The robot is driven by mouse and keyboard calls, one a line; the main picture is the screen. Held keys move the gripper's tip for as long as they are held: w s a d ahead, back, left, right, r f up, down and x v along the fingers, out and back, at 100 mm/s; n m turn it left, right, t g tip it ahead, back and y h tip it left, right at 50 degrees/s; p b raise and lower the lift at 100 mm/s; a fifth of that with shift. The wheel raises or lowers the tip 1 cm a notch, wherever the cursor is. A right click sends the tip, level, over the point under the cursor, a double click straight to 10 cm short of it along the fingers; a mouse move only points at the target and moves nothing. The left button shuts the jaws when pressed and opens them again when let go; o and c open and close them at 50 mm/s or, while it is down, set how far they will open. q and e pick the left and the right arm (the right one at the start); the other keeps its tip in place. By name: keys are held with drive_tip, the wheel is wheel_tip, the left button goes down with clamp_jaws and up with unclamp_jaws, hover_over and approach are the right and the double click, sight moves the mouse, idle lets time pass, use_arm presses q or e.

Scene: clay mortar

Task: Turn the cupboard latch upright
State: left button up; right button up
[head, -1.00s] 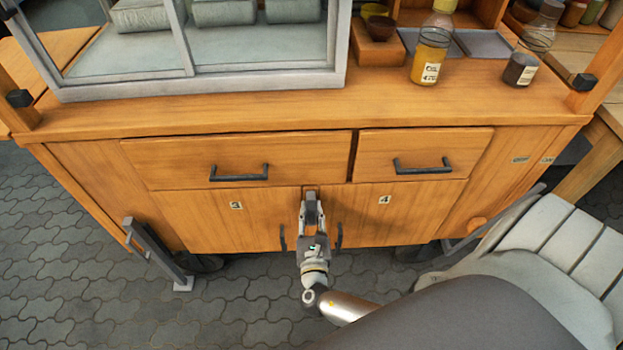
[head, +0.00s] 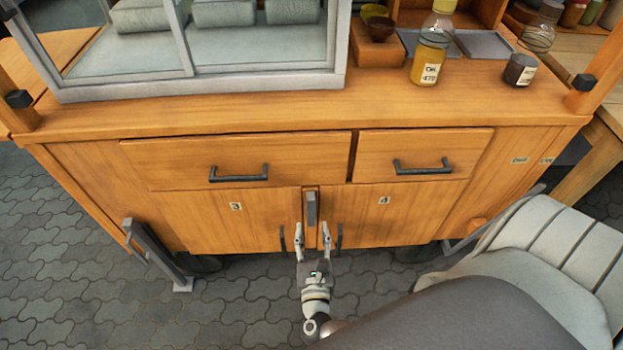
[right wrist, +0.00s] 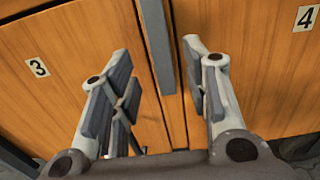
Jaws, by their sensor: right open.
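The cupboard latch (head: 311,208) is a grey bar on the seam between the doors marked 3 and 4, just under the drawers. It stands upright in the head view, and its lower part shows in the right wrist view (right wrist: 157,45). My right gripper (head: 312,230) is open just below and in front of the latch, its fingers apart and empty. In the right wrist view its fingers (right wrist: 160,75) spread to either side of the latch's lower end, not touching it as far as I can see. My left gripper is not in view.
Door handles (head: 283,238) (head: 339,238) flank my right gripper closely. Drawer handles (head: 238,173) (head: 423,167) stick out above. A slatted pale seat (head: 545,235) stands at the right. A glass case (head: 200,90) and jars (head: 430,60) stand on the counter.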

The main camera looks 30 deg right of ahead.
drive_tip(key=v, duration=0.6)
drive_tip(key=shift+d+f, duration=0.1)
idle(0.3)
